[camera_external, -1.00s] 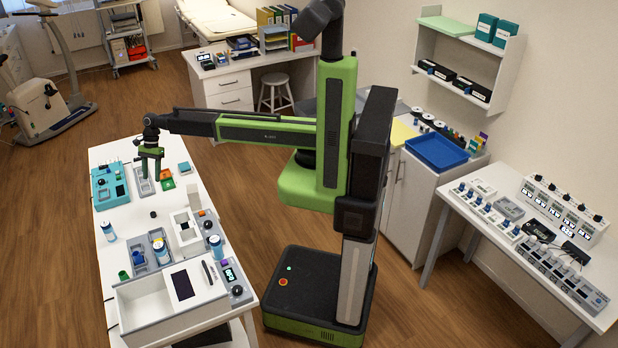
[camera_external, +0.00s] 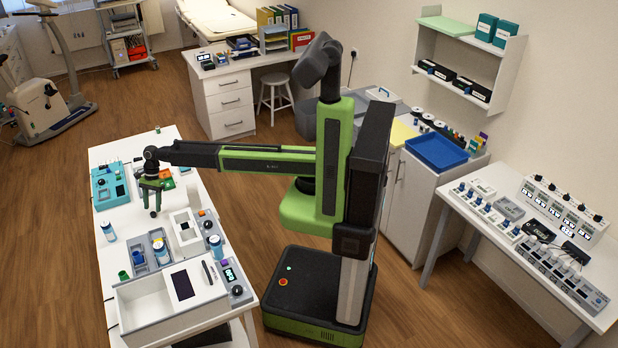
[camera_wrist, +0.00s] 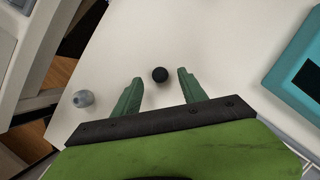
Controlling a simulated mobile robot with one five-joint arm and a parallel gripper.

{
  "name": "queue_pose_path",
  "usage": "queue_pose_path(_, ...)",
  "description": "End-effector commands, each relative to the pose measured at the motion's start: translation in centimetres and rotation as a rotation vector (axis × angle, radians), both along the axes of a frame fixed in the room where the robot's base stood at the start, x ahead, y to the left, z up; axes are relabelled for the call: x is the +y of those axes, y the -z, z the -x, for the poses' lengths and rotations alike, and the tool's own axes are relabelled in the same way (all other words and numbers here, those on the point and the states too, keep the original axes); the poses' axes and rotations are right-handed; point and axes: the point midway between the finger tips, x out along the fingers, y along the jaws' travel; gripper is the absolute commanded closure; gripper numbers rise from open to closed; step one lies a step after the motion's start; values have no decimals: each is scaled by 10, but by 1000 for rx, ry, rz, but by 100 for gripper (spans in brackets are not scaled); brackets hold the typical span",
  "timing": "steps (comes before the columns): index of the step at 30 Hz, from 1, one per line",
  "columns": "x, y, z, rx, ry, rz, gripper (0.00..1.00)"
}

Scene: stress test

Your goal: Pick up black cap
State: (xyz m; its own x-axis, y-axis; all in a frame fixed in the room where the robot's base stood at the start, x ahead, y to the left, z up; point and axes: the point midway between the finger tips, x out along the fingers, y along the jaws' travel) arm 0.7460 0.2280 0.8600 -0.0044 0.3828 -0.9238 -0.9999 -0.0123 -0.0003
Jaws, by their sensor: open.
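The black cap (camera_wrist: 160,74) is a small dark round piece on the white table (camera_wrist: 210,38). In the external view my gripper (camera_external: 154,208) points down over the middle of the table, and the cap shows as a dark spot (camera_external: 153,214) at the fingertips. I cannot tell how high the fingers are above the table.
A teal box (camera_external: 109,187) stands at the table's left side. A small grey round piece (camera_wrist: 83,98) lies at left in the wrist view.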

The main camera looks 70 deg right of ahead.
Motion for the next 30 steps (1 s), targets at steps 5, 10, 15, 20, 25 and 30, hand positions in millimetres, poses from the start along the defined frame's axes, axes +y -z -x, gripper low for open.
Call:
queue_pose_path(5,10,29,0,-2,-1,0,50)
queue_pose_path(10,10,25,0,-1,-1,0,50)
queue_pose_path(15,10,25,0,-1,-1,0,69)
queue_pose_path(20,10,25,0,-1,-1,0,90)
queue_pose_path(25,10,25,0,-1,-1,0,100)
queue_pose_path(30,10,25,0,-1,-1,0,100)
